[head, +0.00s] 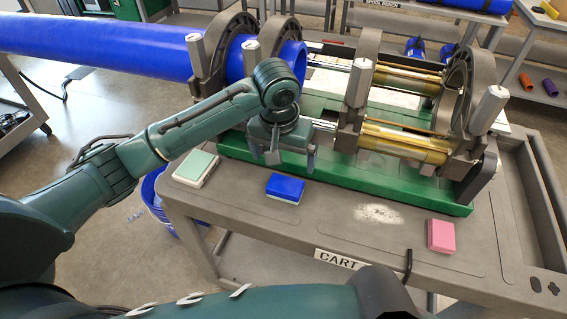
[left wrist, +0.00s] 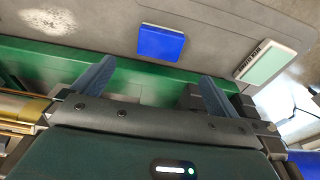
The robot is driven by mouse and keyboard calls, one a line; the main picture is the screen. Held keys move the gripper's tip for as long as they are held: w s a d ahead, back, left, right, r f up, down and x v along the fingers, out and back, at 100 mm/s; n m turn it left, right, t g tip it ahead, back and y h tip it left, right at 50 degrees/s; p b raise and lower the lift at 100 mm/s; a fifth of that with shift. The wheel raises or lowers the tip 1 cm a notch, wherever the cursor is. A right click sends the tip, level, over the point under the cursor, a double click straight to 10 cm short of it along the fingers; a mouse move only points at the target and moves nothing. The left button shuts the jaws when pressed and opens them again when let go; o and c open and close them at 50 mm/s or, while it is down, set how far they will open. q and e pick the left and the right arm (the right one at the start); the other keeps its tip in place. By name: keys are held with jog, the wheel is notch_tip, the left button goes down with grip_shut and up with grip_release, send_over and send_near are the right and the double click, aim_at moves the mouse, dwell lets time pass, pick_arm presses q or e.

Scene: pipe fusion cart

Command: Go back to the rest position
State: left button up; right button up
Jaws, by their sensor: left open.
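My left gripper (head: 291,158) hangs over the front side of the green machine base (head: 340,172), behind the blue block (head: 285,188). In the left wrist view, its two blue-grey fingers (left wrist: 158,78) are wide apart with nothing between them. The blue block lies flat on the cart top and also shows in the left wrist view (left wrist: 161,43), beyond the fingertips and apart from them. A dark green part of my own body crosses the bottom of the head view. My right gripper is not in view.
The grey cart (head: 330,228) also bears a pale green block (head: 196,167), a pink block (head: 441,236) and a patch of white powder (head: 378,214). Grey clamps (head: 207,50) hold a long blue pipe (head: 100,48) behind my left arm. A blue bin (head: 155,195) stands below the cart's left end.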

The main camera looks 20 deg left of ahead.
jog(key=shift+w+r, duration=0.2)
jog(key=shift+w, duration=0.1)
pick_arm(q)
jog(key=s+d+f+m+h, duration=0.3)
jog(key=s+d+f, duration=0.3)
jog(key=s, duration=0.4)
jog(key=s+a+f+n+t+y, duration=0.1)
jog(key=s+a+f+t+y, duration=0.3)
jog(key=s+a, duration=0.95)
jog(key=w+d+f+t+h, duration=0.4)
jog(key=w+d+f, duration=0.1)
jog(key=f, duration=0.4)
jog(key=shift+d+f, duration=0.4)
jog(key=shift+d, duration=0.2)
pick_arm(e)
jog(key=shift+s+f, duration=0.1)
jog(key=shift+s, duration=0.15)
